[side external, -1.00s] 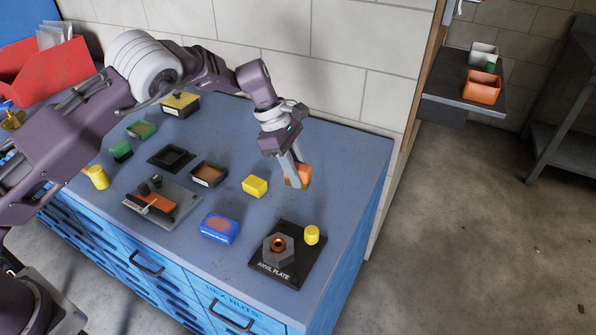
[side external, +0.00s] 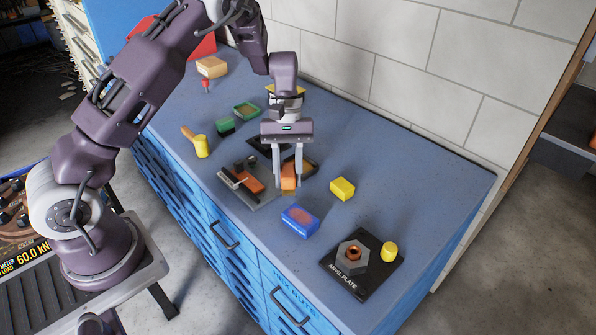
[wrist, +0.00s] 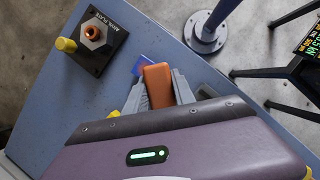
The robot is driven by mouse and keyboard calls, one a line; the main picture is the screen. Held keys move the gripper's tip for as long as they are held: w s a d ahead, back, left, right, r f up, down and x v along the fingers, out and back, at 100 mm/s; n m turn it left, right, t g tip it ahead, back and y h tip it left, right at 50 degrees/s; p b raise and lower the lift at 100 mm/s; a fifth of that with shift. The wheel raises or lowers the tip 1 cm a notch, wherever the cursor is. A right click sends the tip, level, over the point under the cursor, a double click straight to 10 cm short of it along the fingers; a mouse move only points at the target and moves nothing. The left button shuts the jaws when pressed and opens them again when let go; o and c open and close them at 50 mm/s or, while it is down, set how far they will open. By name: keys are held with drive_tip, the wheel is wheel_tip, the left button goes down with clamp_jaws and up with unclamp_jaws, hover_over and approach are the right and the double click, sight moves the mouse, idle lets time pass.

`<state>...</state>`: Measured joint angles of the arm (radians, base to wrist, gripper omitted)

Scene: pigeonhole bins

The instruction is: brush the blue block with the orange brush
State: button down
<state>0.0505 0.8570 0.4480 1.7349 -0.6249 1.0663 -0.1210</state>
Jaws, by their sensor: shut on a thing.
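The orange brush (side external: 289,175) is held upright between the two fingers of my gripper (side external: 288,183), with a tan lower end pointing down. The blue block (side external: 299,222) lies on the blue bench top, with a reddish patch on its upper face. In the side view the brush is just behind the block and slightly left of it; whether they touch is unclear. In the wrist view the brush (wrist: 158,86) sits between the fingers (wrist: 158,92) and hides part of the blue block (wrist: 143,63).
A yellow block (side external: 342,189) lies right of my gripper. The anvil plate (side external: 340,276) with a hex nut (side external: 351,256) and yellow cylinder (side external: 389,252) is at front right. A grey fixture (side external: 258,201) is close on the left, with a yellow-headed mallet (side external: 201,147) beyond. The bench's right end is clear.

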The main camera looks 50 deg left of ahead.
drive_tip(key=shift+f, duration=3.05)
drive_tip(key=shift+d+f, duration=0.5)
drive_tip(key=shift+d, duration=0.05)
drive_tip(key=shift+d+f, duration=0.15)
drive_tip(key=shift+d, duration=0.2)
drive_tip(key=shift+w+d, duration=0.15)
drive_tip(key=shift+d, duration=1.35)
drive_tip(key=shift+w+d, duration=0.15)
drive_tip(key=shift+d, duration=1.35)
drive_tip(key=shift+s+a, duration=0.15)
drive_tip(key=shift+a, duration=1.8)
drive_tip(key=shift+s+a, duration=0.15)
drive_tip(key=shift+a, duration=1.75)
drive_tip(key=shift+r, duration=4.15)
